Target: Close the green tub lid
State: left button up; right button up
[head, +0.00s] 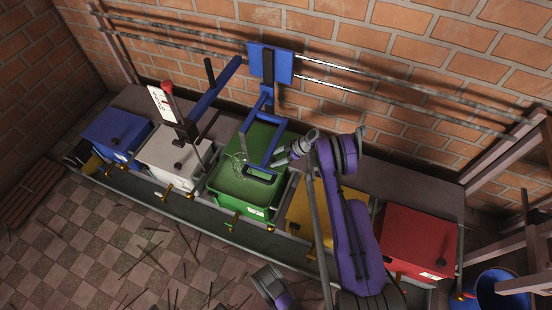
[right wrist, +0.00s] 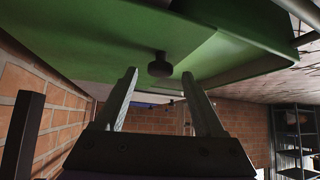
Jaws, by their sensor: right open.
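The green tub (head: 238,192) stands in the middle of the row. Its green lid (head: 264,138) appears raised at the back, partly hidden by a blue frame. My right gripper (head: 278,159) is open and empty at the right side of the lid. In the right wrist view, a dark round knob (right wrist: 160,65) on a green surface shows just beyond and between the open fingertips (right wrist: 160,75), apart from them. A grey and purple part of mine (head: 270,284), likely the left gripper, shows at the bottom edge; its fingers cannot be made out.
Blue (head: 118,132), white (head: 172,152), yellow (head: 310,208) and red (head: 416,238) tubs stand in the same trough. The blue frame (head: 262,172) reaches over the green tub. Metal rails (head: 390,96) run along the brick wall. Sticks litter the tiled floor.

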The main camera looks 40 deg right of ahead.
jog(key=shift+w, duration=0.1)
grip_shut()
dwell(0.3)
dwell(1.1)
